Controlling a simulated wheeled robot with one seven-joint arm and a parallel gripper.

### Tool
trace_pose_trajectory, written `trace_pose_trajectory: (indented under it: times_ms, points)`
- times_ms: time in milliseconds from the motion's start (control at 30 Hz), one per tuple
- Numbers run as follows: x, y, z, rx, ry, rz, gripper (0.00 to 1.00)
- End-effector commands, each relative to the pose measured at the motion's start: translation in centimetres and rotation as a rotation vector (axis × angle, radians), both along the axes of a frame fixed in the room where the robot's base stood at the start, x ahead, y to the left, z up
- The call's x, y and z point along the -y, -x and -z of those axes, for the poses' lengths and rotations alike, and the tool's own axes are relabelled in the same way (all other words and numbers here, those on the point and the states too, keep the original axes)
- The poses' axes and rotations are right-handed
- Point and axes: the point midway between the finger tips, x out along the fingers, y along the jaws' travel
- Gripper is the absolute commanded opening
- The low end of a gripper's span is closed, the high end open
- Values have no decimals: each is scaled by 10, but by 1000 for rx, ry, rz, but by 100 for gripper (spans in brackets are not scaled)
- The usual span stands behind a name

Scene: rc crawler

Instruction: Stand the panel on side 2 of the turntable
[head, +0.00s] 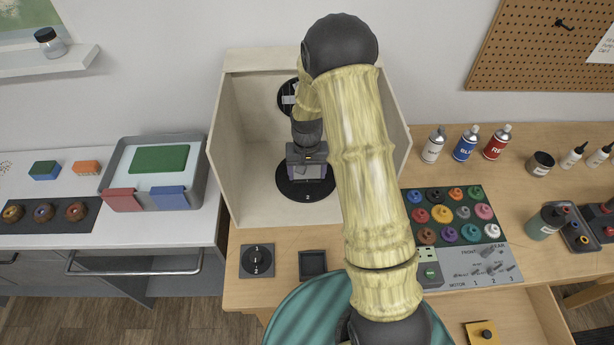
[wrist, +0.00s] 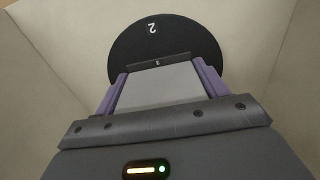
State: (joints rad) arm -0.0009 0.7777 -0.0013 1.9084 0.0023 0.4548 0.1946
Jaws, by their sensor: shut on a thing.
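My gripper (head: 307,172) is inside the box, low over the disc. In the wrist view its purple fingers (wrist: 158,92) are shut on a pale grey panel (wrist: 160,86) with a dark strip and small mark along its far edge. I cannot tell whether the panel touches the disc. My arm hides part of the box's right side.
The box (head: 228,150) has walls close on both sides of my gripper. A dial (head: 257,261) and a dark square holder (head: 312,264) lie in front. A grey tray (head: 200,190) stands left; a board of coloured knobs (head: 448,216) and spray cans (head: 465,143) stand right.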

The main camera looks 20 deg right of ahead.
Motion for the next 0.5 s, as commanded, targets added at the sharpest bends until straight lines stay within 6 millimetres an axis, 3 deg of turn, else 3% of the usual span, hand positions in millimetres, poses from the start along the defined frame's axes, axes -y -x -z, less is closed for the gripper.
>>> trace_pose_trajectory:
  times_ms: [200, 500]
  points:
    - [0, 1, 26, -3, 0, 0, 48]
    - [0, 0, 29, 0, 0, 0, 48]
